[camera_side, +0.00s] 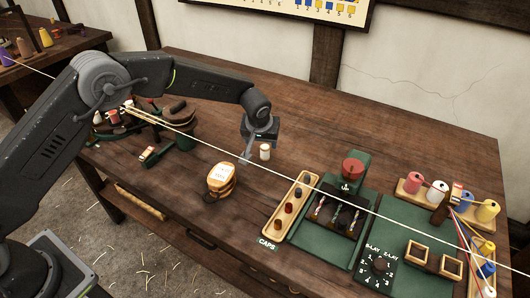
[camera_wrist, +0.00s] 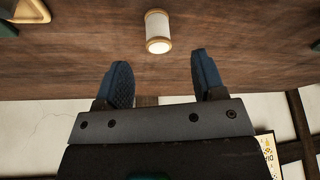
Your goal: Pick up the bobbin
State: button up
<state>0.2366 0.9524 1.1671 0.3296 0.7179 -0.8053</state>
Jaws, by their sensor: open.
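The bobbin (camera_side: 265,152) is a small white spool standing upright on the wooden table in the side view. In the wrist view the bobbin (camera_wrist: 158,33) shows a white body with tan ends, beyond the fingertips and roughly centred between them. My gripper (camera_side: 247,160) is just left of the bobbin in the side view, pointing down. In the wrist view my gripper (camera_wrist: 161,72) has its two blue fingers spread apart with nothing between them. No contact with the bobbin shows.
A wooden tray (camera_side: 289,207) labelled CAPS and a green machine (camera_side: 345,205) are to the right. A taut rope (camera_side: 300,172) crosses the table in front. The table behind the bobbin is clear.

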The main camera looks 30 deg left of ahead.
aim_at(265, 148)
jog(key=shift+x, duration=3.5)
jog(key=shift+w+d, duration=0.1)
jog(key=shift+d, duration=0.05)
jog(key=shift+c, duration=0.2)
jog(key=c, duration=1)
jog(key=shift+o, duration=0.2)
jog(key=shift+r, duration=0.15)
